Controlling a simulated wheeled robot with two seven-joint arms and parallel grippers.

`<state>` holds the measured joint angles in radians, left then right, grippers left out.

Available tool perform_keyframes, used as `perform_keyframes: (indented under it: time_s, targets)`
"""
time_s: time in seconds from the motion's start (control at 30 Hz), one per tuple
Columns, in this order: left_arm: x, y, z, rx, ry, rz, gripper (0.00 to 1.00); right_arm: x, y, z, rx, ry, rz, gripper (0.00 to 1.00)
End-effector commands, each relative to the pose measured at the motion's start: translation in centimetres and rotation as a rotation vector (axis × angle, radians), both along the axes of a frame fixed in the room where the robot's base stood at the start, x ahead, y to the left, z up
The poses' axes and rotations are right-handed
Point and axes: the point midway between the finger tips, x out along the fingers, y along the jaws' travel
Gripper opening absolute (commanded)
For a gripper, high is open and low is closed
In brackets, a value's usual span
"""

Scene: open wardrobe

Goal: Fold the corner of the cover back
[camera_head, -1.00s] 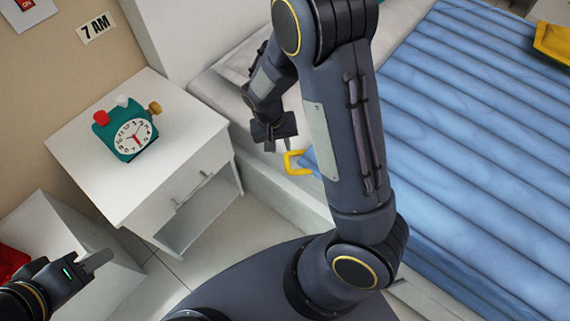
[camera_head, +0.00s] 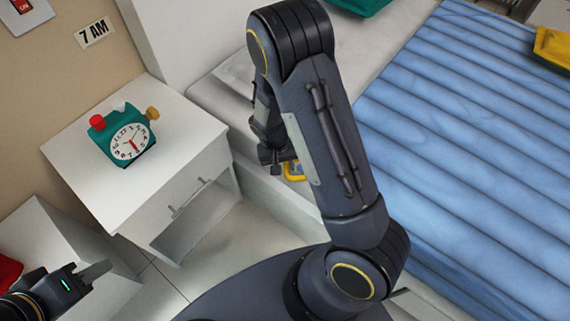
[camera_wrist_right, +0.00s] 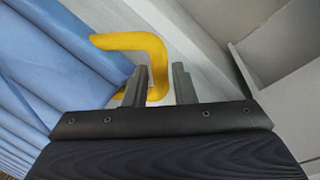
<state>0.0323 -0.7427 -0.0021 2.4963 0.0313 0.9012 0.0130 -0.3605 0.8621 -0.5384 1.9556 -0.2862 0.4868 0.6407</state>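The blue, ribbed cover (camera_head: 470,140) lies on the bed at the right; it also fills the left of the right wrist view (camera_wrist_right: 50,75). A yellow loop handle (camera_head: 293,174) sticks out from its corner at the bed's side. In the right wrist view the handle's bar (camera_wrist_right: 158,65) runs down between the two fingers of my right gripper (camera_wrist_right: 159,82). The fingers are apart, with a gap on the right of the bar; contact with the left finger is unclear. In the head view my right arm hides much of the cover's corner. My left gripper (camera_head: 97,271) is empty at the lower left.
A white nightstand (camera_head: 90,185) with a drawer handle and a green alarm clock (camera_head: 127,137) stands left of the bed. A second white cabinet (camera_head: 45,230) is at the lower left. A yellow item (camera_head: 555,47) lies at the cover's far right. Floor shows between nightstand and bed.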

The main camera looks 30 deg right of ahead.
Motion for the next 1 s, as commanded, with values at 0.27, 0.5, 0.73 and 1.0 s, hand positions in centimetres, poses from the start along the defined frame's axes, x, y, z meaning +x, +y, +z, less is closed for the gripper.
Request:
perform_keyframes:
  time_s: [0.27, 0.5, 0.73, 1.0]
  targets:
    - [0.0, 0.0, 0.0, 0.000, 0.000, 0.000, 0.36, 0.0, 0.0, 0.0, 0.000, 0.000, 0.000, 0.00]
    - [0.0, 0.0, 0.1, 0.000, 0.000, 0.000, 0.36, 0.0, 0.0, 0.2, 0.006, -0.003, -0.001, 0.00]
    - [0.0, 0.0, 1.1, 0.000, 0.000, 0.000, 0.36, 0.0, 0.0, 2.2, 0.072, -0.031, -0.006, 0.00]
    - [0.0, 0.0, 2.9, 0.000, 0.000, 0.000, 0.36, -0.2, -0.8, 7.2, 0.254, -0.111, -0.013, 0.00]
